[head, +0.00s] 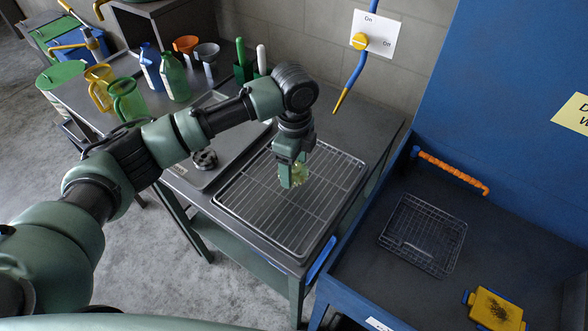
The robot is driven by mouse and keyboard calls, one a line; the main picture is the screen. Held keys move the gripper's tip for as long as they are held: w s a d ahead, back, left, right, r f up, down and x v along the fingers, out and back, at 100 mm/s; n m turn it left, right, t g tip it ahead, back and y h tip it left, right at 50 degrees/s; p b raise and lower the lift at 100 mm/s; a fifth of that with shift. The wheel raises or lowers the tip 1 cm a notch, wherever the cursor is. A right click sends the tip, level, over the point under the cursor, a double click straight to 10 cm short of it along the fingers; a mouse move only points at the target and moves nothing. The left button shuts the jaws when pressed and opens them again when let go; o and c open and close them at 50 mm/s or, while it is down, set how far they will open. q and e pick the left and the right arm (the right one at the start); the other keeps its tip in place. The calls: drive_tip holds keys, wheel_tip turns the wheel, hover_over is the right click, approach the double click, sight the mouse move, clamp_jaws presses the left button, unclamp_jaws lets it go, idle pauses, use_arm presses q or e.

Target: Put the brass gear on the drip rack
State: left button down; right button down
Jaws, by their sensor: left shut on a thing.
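The brass gear (299,173) is a yellowish toothed piece between the fingers of my left gripper (292,178), partly hidden by them. My left gripper points down and is shut on the gear. It is over the middle of the drip rack (325,200), a wire grid in a shallow tray on the dark bench. I cannot tell whether the gear touches the wires. My right gripper is not in view.
A dark round gear-like part (204,159) lies left of the rack. Jugs, bottles and funnels (186,44) stand at the bench's back left. A blue station at right holds a wire basket (424,234) and a yellow block (496,308). A blue hose (357,70) hangs behind.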

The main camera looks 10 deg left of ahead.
sight(294, 167)
use_arm(q)
drive_tip(key=shift+f, duration=1.15)
drive_tip(key=shift+c, duration=1.4)
unclamp_jaws()
drive_tip(key=shift+f, duration=0.2)
drive_tip(key=shift+r, duration=0.15)
drive_tip(key=shift+r, duration=0.25)
wheel_tip(294, 167, up, 12)
drive_tip(key=shift+f+b, duration=0.2)
drive_tip(key=shift+b, duration=1)
drive_tip(key=shift+s+f, duration=0.1)
